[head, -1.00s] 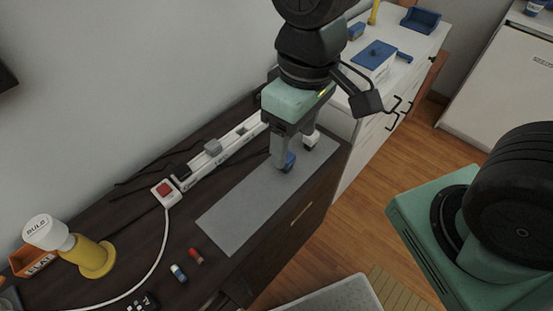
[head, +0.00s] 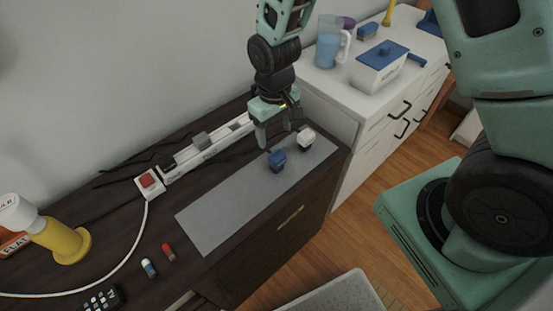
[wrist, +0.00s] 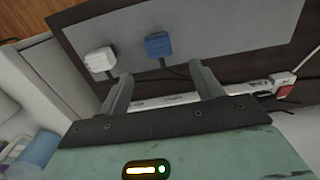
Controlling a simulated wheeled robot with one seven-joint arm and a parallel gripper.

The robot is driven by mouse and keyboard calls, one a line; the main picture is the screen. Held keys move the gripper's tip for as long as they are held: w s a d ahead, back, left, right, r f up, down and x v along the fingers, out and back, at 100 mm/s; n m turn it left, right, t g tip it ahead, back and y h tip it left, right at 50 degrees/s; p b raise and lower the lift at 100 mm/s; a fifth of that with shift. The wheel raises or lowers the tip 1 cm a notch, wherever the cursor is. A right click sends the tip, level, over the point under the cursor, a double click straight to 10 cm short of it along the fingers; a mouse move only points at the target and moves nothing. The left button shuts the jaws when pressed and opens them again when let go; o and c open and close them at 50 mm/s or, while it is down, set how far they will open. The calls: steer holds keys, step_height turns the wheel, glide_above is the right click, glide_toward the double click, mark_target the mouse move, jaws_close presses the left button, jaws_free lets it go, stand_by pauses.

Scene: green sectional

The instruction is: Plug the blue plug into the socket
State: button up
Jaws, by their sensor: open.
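The blue plug (head: 277,161) stands on the grey mat on the dark cabinet top. In the wrist view the blue plug (wrist: 158,44) lies just beyond the fingertips, roughly centred between them. My gripper (head: 280,136) is open and empty, on the wall side of the plug and apart from it. Its two spread fingers also show in the wrist view (wrist: 160,72). The white power strip (head: 207,152) with the sockets lies along the wall behind the mat, a grey block on it. In the wrist view the strip (wrist: 172,99) runs behind the fingers, partly hidden.
A white plug (head: 305,140) stands right of the blue one, close to my gripper. The strip's red switch (head: 147,180) is at its left end. A yellow lamp-like item (head: 68,243) and small cylinders are at left. The mat's left half (head: 215,215) is clear.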

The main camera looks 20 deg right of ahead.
mark_target(277, 155)
step_height(277, 155, down, 3)
steer(key=shift+f, duration=0.15)
steer(key=shift+s+d+f+p, duration=0.1)
steer(key=shift+f+p, duration=0.25)
steer(key=shift+f, duration=1.05)
steer(key=shift+s+d+f+p, duration=0.1)
steer(key=shift+f+p, duration=0.25)
steer(key=shift+f, duration=1)
steer(key=c, duration=1.1)
